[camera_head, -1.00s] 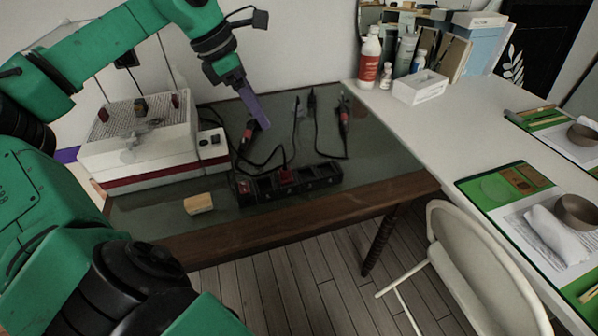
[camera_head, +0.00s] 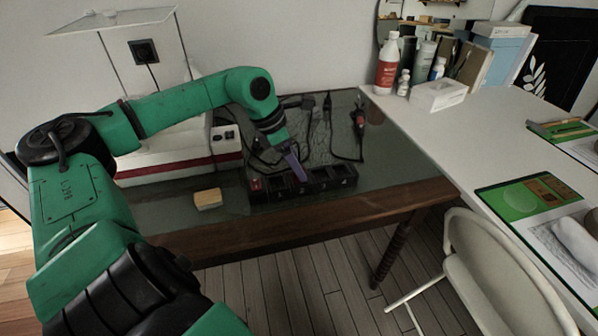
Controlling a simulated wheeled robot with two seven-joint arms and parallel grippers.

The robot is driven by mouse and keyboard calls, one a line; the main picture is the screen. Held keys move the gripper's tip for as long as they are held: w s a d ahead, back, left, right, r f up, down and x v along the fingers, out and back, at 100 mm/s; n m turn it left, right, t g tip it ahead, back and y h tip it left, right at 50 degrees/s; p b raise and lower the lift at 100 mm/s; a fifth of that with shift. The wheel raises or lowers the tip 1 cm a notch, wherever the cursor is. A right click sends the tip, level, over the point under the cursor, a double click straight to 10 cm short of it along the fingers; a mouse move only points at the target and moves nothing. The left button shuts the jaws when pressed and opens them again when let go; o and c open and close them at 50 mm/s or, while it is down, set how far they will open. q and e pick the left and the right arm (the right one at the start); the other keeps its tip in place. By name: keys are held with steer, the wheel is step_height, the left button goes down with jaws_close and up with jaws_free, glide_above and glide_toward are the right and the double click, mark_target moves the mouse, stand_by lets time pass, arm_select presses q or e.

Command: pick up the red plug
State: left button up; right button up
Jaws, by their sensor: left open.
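A black power strip (camera_head: 340,175) lies along the front of the dark table, with a red part (camera_head: 256,184) at its left end. My left gripper (camera_head: 302,179) is open, its purple fingers pointing down over the middle of the strip. The red piece seen earlier in the strip's middle is hidden behind the fingers; I cannot tell whether they touch it. Another plug with red on it (camera_head: 360,121) lies with its black cable on the back right of the table. My right gripper is not in view.
A sponge-like yellow block (camera_head: 208,198) lies left of the strip. A white and red machine (camera_head: 180,168) stands behind my left arm. Bottles (camera_head: 387,65) and a white box (camera_head: 438,95) stand on the white table at right. A chair (camera_head: 485,260) stands in front.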

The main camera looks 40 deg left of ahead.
arm_select(q)
steer(key=shift+w+f, duration=0.1)
steer(key=shift+f, duration=0.35)
steer(key=shift+w+d+f, duration=0.25)
steer(key=shift+w+f, duration=0.05)
steer(key=shift+f, duration=0.3)
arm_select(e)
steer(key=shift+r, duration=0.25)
arm_select(q)
steer(key=shift+c, duration=0.3)
jaws_close()
steer(key=shift+r, duration=0.1)
